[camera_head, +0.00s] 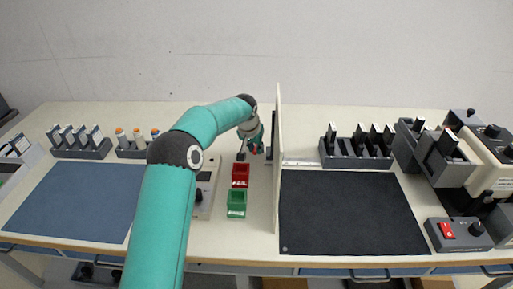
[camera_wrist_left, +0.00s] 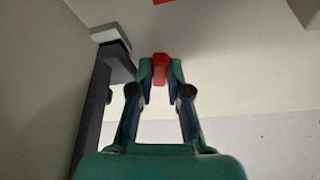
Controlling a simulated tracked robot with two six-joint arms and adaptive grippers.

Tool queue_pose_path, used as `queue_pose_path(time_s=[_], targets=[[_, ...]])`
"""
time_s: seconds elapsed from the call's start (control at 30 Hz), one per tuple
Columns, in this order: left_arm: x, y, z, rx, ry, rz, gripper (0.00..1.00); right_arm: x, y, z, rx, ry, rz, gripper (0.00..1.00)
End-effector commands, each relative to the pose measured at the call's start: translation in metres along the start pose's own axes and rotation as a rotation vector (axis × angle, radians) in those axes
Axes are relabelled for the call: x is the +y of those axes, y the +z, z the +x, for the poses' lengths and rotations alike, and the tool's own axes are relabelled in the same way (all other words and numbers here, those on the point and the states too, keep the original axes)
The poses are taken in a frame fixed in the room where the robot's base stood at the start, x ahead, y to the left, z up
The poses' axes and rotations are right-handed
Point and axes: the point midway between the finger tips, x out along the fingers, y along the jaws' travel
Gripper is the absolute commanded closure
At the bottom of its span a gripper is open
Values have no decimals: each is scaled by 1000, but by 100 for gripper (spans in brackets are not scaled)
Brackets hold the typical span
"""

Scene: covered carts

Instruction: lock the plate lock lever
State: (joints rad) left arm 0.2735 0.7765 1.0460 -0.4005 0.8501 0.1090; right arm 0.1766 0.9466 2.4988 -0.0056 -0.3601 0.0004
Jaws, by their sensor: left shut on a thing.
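My left gripper (camera_head: 254,149) is at the back middle of the bench, just left of an upright pale panel (camera_head: 277,190) seen edge-on. In the left wrist view its fingertips (camera_wrist_left: 160,70) are closed on a small red piece (camera_wrist_left: 160,68), which looks like the tip of the plate lock lever. The rest of the lever is hidden, so its angle cannot be told. A dark grey post (camera_wrist_left: 92,120) with a pale top stands left of the fingers in that view. My right gripper is not in view.
A red bin (camera_head: 240,170) and a green bin (camera_head: 236,205) stand below the gripper. A blue mat (camera_head: 75,200) lies left and a black mat (camera_head: 350,215) lies right of the panel. Grey racks (camera_head: 345,158) and devices fill the right side. The panel borders the gripper closely.

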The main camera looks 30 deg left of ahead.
Motion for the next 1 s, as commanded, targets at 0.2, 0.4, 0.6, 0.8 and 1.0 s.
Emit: queue_pose_path(time_s=[0.2,0.4,0.6,0.8,1.0], targets=[[2,1,2,-1,-9,-24,100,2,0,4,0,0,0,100],[10,0,4,0,-63,-152,100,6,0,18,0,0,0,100],[16,-2,2,-1,-111,-270,100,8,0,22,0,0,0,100],[17,-2,1,0,-117,-288,100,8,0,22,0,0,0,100],[17,-2,1,-1,-116,-287,74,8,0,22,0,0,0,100]])
